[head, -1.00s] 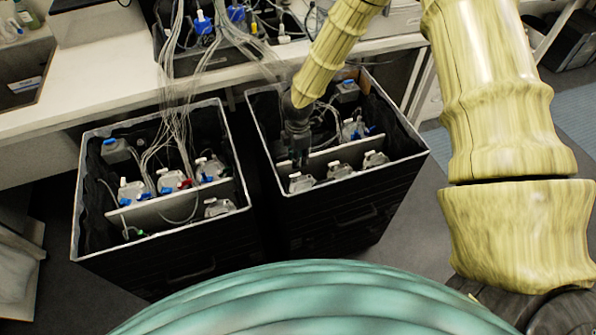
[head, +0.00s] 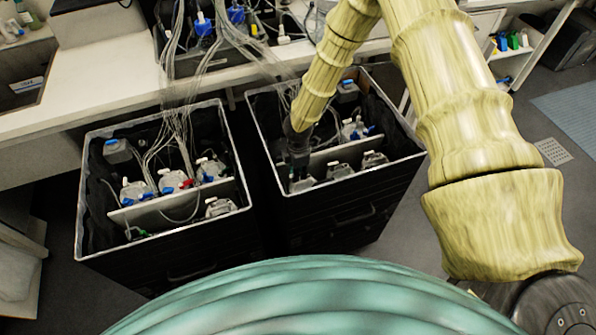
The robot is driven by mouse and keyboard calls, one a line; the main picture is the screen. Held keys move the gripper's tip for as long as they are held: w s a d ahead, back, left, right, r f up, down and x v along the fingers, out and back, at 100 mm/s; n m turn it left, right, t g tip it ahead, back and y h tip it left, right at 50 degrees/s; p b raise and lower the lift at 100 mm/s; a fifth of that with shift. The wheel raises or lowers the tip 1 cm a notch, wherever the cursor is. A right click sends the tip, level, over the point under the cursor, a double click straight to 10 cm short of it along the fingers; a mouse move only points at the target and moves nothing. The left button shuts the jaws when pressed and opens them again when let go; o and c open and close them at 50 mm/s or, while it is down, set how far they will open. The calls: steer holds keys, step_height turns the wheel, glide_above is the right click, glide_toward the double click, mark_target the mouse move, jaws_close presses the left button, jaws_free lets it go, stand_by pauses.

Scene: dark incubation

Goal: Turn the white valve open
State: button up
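My gripper (head: 299,172) points down into the right black bin (head: 352,193). Its dark fingertips are over the leftmost clear jug (head: 303,186) of the bin's front row and partly hide its white top. I cannot tell whether the fingers touch it, or whether they are open or shut. Two more jugs with white tops, a middle one (head: 340,171) and a right one (head: 374,160), stand beside it in the same row. The white valve cannot be clearly told apart from these white tops at this size.
A pale divider (head: 330,156) splits the right bin. Behind it stands a jug with a blue fitting (head: 356,131). The left black bin (head: 163,247) holds several jugs and hanging tubes. A white bench (head: 100,82) runs behind both bins. Bin walls surround my gripper.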

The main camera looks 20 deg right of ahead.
jaws_close()
steer(key=shift+n, duration=0.3)
steer(key=n, duration=0.3)
steer(key=shift+w+a+n+p, duration=0.1)
steer(key=shift+w+n+p, duration=0.1)
steer(key=shift+n+p, duration=0.15)
steer(key=n, duration=0.4)
steer(key=shift+w+a+n+p, duration=0.1)
steer(key=shift+w+n+p, duration=0.1)
steer(key=shift+n+p, duration=0.1)
steer(key=n, duration=0.4)
steer(key=shift+w+a+p, duration=0.1)
steer(key=shift+a+p, duration=0.1)
steer(key=shift+p, duration=0.1)
steer(key=n, duration=0.5)
steer(key=shift+a, duration=0.2)
